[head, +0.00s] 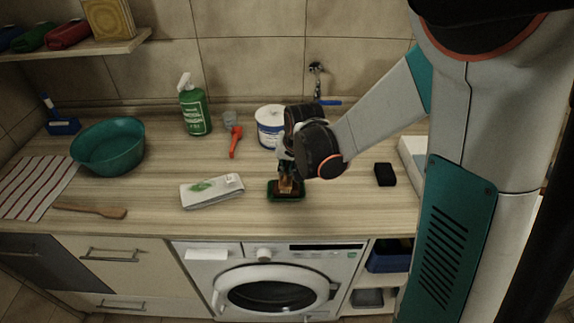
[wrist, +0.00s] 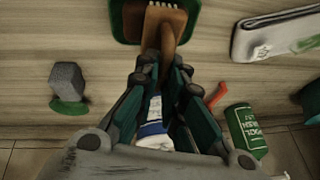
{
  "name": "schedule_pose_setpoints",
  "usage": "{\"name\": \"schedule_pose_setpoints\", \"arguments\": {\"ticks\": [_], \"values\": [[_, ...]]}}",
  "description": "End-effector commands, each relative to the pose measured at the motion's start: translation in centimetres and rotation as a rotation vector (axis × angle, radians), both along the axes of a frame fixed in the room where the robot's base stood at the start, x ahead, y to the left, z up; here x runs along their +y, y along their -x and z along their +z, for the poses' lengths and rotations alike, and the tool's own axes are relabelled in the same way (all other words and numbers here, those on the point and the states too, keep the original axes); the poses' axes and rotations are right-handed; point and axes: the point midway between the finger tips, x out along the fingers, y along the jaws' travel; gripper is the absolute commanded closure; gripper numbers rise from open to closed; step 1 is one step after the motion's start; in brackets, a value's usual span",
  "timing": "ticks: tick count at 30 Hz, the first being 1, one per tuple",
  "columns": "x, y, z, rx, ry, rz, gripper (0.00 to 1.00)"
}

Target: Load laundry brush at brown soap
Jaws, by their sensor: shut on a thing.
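My gripper (head: 287,168) is shut on the laundry brush (head: 286,184), whose brown wooden body points down. In the wrist view the brush (wrist: 167,30) extends from between the fingers (wrist: 160,80), with pale bristle tufts at its far end. The brush head is over a dark green dish (head: 273,197), which also shows in the wrist view (wrist: 128,28). Brown soap (head: 294,188) seems to lie in the dish, mostly hidden by the brush. I cannot tell whether the bristles touch it.
A folded white cloth or packet (head: 212,191) lies left of the dish. A white tub (head: 270,127), orange-red tool (head: 235,142) and green bottle (head: 194,108) stand behind. The counter's front edge is close.

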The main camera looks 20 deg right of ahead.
Motion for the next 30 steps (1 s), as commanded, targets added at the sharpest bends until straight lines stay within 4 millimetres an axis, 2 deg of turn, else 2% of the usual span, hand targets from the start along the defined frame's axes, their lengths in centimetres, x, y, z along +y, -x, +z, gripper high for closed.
{"name": "schedule_pose_setpoints", "arguments": {"ticks": [30], "values": [[0.0, 0.0, -0.93, 0.0, 0.0, 0.0, 1.0]]}}
